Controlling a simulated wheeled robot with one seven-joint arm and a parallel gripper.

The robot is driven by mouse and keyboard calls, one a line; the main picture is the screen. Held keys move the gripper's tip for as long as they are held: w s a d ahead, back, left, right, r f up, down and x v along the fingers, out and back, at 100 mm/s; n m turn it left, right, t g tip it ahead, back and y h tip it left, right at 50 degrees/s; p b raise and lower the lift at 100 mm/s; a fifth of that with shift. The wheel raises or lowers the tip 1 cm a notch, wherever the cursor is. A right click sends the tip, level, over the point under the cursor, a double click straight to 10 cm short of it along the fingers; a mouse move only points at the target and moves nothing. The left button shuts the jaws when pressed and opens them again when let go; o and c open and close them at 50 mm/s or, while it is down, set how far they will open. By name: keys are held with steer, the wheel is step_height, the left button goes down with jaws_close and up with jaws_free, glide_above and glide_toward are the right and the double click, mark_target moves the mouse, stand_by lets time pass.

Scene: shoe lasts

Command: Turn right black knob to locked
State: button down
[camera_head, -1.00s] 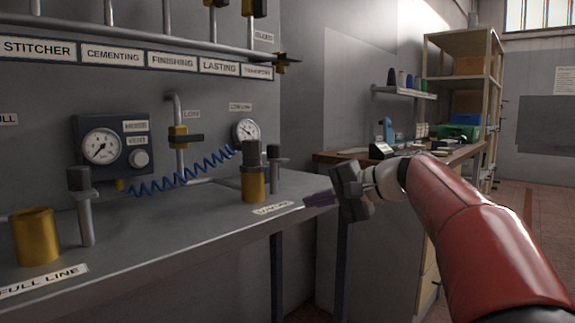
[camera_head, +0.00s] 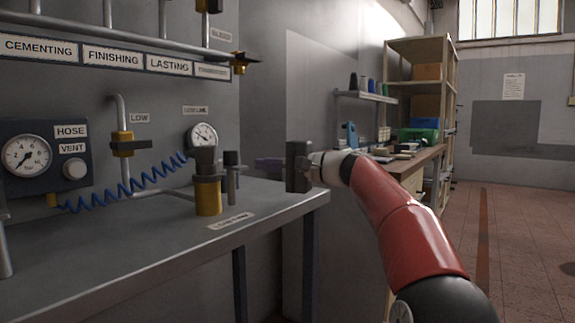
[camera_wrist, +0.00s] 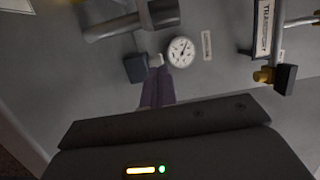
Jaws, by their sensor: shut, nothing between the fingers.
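Two upright black-topped pieces stand at the right end of the bench. One is a thick brass post with a black knob (camera_head: 204,158); the other is a slim grey post with a smaller black knob (camera_head: 232,158). The smaller knob is the farther right. My gripper (camera_head: 258,167) is shut and empty, its purple fingers pointing left towards that knob with a small gap. In the wrist view the fingers (camera_wrist: 158,75) reach beside a dark block (camera_wrist: 136,68), probably the same knob; contact cannot be told. No lock marking is readable.
The grey bench (camera_head: 120,250) ends just below my gripper. A gauge (camera_head: 203,136) is on the wall behind the posts, and a blue coiled hose (camera_head: 125,187) runs left. A wooden workbench (camera_head: 420,160) stands behind my arm.

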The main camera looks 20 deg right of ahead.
mark_target(235, 160)
steer(key=shift+s+a+b, duration=0.3)
steer(key=shift+s+a, duration=0.85)
steer(key=shift+a, duration=0.1)
steer(key=shift+r, duration=0.1)
steer(key=shift+s+a+m+t+h+b, duration=0.15)
steer(key=shift+s+m+t+h+b, duration=0.1)
steer(key=shift+m+t+h+b, duration=0.3)
steer(key=shift+s+a+m+t+h+b, duration=0.1)
steer(key=shift+s+m+t+h+b, duration=0.15)
steer(key=shift+m+t+h+b, duration=0.3)
